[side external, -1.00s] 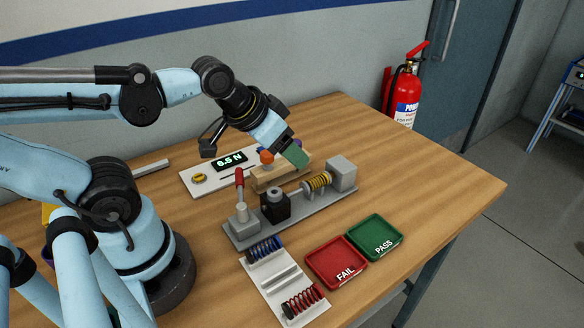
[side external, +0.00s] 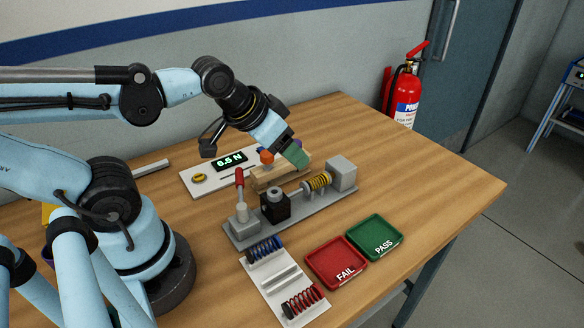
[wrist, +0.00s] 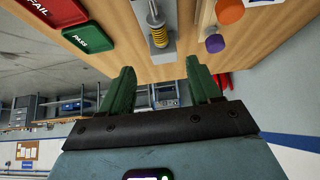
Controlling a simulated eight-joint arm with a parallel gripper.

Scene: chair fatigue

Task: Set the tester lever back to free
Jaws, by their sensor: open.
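The tester (side external: 292,220) is a grey bed on the table with a black block, a yellow spring (side external: 318,181) and a grey end block (side external: 342,172). Its lever (side external: 240,184) has a red handle and stands nearly upright at the bed's left end. My gripper (side external: 300,160) has green fingers and is above the wooden block behind the tester, well to the right of the lever. In the wrist view my gripper (wrist: 160,85) is open with nothing between its fingers. The yellow spring (wrist: 158,34) shows there too; the lever is out of that view.
A wooden block (side external: 268,180) with an orange knob (side external: 266,157) stands behind the tester. A white panel (side external: 196,187) reads 6.5 N. A spring rack (side external: 270,279), a red FAIL tray (side external: 336,263) and a green PASS tray (side external: 375,237) lie in front. The table's right side is clear.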

